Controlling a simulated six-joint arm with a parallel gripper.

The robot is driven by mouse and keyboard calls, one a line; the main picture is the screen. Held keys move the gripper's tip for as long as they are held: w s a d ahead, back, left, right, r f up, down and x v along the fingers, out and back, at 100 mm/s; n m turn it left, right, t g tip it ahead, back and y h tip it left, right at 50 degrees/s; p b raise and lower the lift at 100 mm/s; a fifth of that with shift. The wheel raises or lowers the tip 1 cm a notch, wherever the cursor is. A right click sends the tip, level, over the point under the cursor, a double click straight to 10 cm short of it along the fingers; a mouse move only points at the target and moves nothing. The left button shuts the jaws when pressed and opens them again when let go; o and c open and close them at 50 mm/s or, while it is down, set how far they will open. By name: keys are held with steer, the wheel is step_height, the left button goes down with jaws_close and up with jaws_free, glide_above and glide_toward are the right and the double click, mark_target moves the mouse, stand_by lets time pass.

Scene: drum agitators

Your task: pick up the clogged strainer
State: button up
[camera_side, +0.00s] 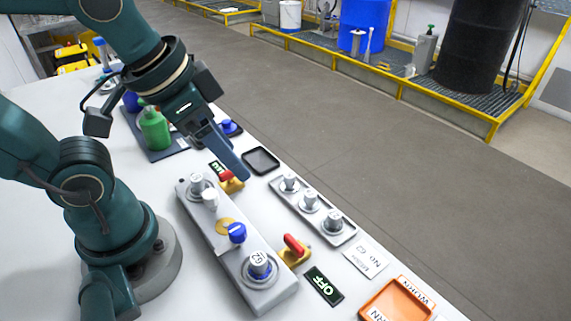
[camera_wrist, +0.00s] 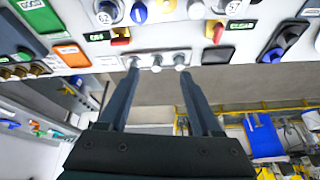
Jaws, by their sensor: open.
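Which part is the clogged strainer is not marked clearly. A grey block (camera_side: 222,240) holds a metal cap numbered 62 (camera_side: 258,264) at its front end and another metal cap (camera_side: 197,182) at its back end; these show in the wrist view as 62 (camera_wrist: 107,11) and seemingly 52 (camera_wrist: 242,17). A card (camera_side: 366,259) seems to read "No 62".
The tray of three cylinders (camera_side: 310,205) lies right of the block. Red levers (camera_side: 293,244), a blue knob (camera_side: 237,233) and a white knob (camera_side: 210,200) stick up around it. A black tray (camera_side: 261,159) is empty. An orange tray (camera_side: 400,301) stands at the front right.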

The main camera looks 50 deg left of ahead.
mark_target(258, 258)
steer(key=d+f+m+g, duration=0.1)
steer(key=d+f+m, duration=0.1)
steer(key=d, duration=0.1)
steer(key=s+d+f+m+g, duration=0.1)
steer(key=d+f+m+g, duration=0.1)
steer(key=d, duration=0.1)
steer(key=d+f+m+g, duration=0.1)
steer(key=d+f+m, duration=0.1)
steer(key=m, duration=0.1)
steer(key=shift+s+d+f+g, duration=0.35)
steer(key=shift+d+g, duration=0.05)
steer(key=shift+s+f, duration=0.15)
steer(key=shift+f, duration=2.4)
jaws_close()
